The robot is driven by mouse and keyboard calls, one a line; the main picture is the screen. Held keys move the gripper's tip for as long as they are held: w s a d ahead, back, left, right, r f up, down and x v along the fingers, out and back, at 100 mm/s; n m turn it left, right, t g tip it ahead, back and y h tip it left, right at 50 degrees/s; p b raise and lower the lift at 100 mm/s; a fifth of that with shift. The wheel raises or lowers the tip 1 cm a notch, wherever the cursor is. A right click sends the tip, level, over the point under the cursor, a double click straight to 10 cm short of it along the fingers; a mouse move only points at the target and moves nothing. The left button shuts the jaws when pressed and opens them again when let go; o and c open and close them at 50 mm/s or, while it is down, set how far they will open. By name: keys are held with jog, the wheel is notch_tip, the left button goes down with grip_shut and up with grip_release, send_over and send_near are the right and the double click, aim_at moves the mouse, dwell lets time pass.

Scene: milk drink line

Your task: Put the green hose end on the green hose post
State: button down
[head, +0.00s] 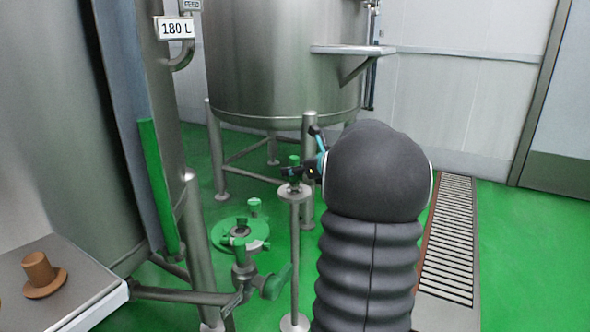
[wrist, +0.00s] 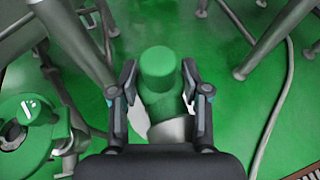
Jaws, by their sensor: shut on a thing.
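The green hose end (wrist: 158,68) is a short green cylinder between my gripper's fingers in the wrist view. It also shows as a small green piece in the head view (head: 294,160). My gripper (head: 295,172) is shut on it, and my dark arm hides much of the gripper from the right. A slim steel post (head: 294,245) with a round top plate (head: 294,190) stands directly below the held end in the head view. A pale grey part (wrist: 175,131) shows just under the green cylinder in the wrist view. I cannot tell whether the end touches the post.
A steel valve with a green handle (head: 275,283) is left of the post. A large tank (head: 285,60) on legs stands at the back. A drain grate (head: 447,240) runs along the right.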

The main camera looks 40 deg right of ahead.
jog(key=c, duration=0.5)
grip_release()
jog(key=shift+f, duration=0.1)
jog(key=shift+c, duration=0.2)
jog(key=shift+s+r, duration=0.15)
jog(key=shift+r, duration=0.1)
jog(key=p+v, duration=0.1)
jog(key=v, duration=1)
jog(key=shift+s, duration=0.4)
